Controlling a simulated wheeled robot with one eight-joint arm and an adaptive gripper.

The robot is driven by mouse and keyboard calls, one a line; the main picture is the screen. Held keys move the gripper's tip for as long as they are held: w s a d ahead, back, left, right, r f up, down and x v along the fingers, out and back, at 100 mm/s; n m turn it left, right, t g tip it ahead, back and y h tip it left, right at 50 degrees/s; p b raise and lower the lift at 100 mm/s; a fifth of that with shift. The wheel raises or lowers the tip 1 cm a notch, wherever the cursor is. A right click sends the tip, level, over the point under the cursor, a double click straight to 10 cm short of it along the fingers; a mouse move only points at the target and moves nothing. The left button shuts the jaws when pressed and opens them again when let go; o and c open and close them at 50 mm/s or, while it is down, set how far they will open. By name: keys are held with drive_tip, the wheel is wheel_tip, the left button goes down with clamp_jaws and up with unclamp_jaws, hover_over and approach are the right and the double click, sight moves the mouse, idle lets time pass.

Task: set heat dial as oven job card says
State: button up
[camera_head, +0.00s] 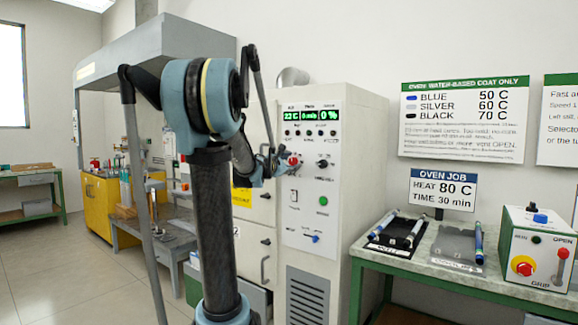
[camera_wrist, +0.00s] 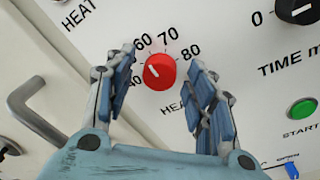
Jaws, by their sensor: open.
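The red heat dial (camera_wrist: 160,72) sits on the oven's white front panel, with 60, 70 and 80 printed around it. Its white mark points to the upper left, left of the 60; the number there is hidden by my left finger. My gripper (camera_wrist: 161,57) is open, one finger on each side of the dial, with visible gaps. In the head view my gripper (camera_head: 272,162) is at the panel, beside the red dial (camera_head: 294,160). The oven job card (camera_head: 442,190) reads HEAT 80 C, TIME 30 min.
Right of the heat dial are the black time dial (camera_wrist: 298,10) and green start button (camera_wrist: 302,109). A door handle (camera_wrist: 35,112) stands out at left. The oven display (camera_head: 312,115) shows 22 C. A green-framed bench (camera_head: 420,268) with trays stands at right.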

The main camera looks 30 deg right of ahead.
drive_tip(key=c, duration=1.1)
drive_tip(key=shift+o, duration=0.2)
drive_tip(key=shift+m, duration=0.3)
drive_tip(key=m, duration=0.3)
drive_tip(key=shift+m, duration=0.4)
drive_tip(key=m, duration=0.4)
drive_tip(key=shift+f+m+h, duration=0.2)
drive_tip(key=shift+m+h, duration=0.1)
drive_tip(key=shift+h, duration=0.1)
drive_tip(key=m, duration=0.5)
drive_tip(key=shift+a+f+m+g, duration=0.1)
drive_tip(key=shift+m+g, duration=0.2)
drive_tip(key=shift+m, duration=0.1)
drive_tip(key=shift+w+m+h, duration=0.1)
drive_tip(key=shift+m+h, duration=0.2)
drive_tip(key=shift+m, duration=1.7)
